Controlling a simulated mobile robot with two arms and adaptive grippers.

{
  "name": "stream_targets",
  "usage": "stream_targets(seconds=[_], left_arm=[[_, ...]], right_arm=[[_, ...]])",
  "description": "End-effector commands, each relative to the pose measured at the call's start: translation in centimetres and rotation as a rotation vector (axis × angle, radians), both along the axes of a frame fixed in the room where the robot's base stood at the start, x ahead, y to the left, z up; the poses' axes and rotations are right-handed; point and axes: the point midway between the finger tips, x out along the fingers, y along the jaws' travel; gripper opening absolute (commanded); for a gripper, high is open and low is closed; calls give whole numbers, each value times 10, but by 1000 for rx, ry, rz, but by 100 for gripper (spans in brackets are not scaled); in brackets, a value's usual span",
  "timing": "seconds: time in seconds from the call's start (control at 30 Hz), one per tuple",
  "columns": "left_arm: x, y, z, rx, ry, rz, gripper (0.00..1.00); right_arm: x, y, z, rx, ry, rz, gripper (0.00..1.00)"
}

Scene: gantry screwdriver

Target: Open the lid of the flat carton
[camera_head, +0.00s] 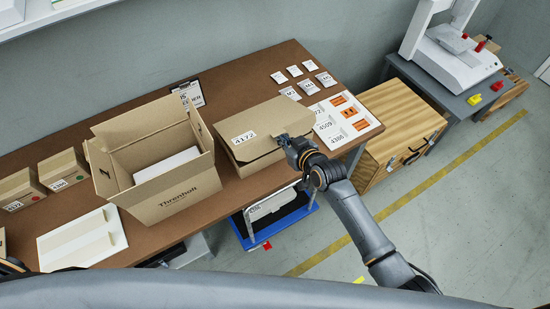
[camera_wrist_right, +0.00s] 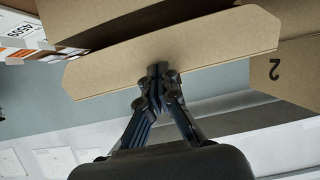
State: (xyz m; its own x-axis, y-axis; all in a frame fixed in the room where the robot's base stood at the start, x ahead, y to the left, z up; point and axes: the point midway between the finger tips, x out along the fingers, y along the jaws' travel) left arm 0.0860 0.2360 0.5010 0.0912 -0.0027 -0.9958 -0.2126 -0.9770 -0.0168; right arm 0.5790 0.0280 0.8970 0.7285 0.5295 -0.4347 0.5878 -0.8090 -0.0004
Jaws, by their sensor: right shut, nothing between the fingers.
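The flat carton (camera_head: 262,127) lies on the brown workbench with a white label reading 4172 on its top. In the right wrist view, a brown cardboard flap (camera_wrist_right: 215,42) with cut corners spans the frame. My right gripper (camera_head: 284,139) is at the front right edge of the carton. The wrist view shows its fingers (camera_wrist_right: 160,70) together, their tips against or just in front of the flap's lower edge; contact is unclear. Nothing shows between them. How far the lid is raised cannot be told.
A tall open box (camera_head: 178,195) marked Threnholl stands left of the carton. Small white cards (camera_head: 295,71) and a label sheet (camera_head: 335,127) with orange labels lie behind and right. A white panel (camera_head: 55,243) and small cartons (camera_head: 62,168) occupy the left. A wooden case (camera_head: 404,113) stands beyond the bench.

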Motion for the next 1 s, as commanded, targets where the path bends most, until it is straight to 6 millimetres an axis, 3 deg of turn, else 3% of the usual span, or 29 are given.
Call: stream_targets(seconds=[0.03,0.3,0.73,1.0], left_arm=[[0,0,10,0,0,0,40],[0,0,42,0,0,0,40],[0,0,44,0,0,0,40],[0,0,64,0,0,-1,40]], right_arm=[[2,2,11,-2,3,0,0],[13,10,40,-28,39,0,0],[16,11,41,-36,50,0,0],[28,20,64,-55,74,0,0]])
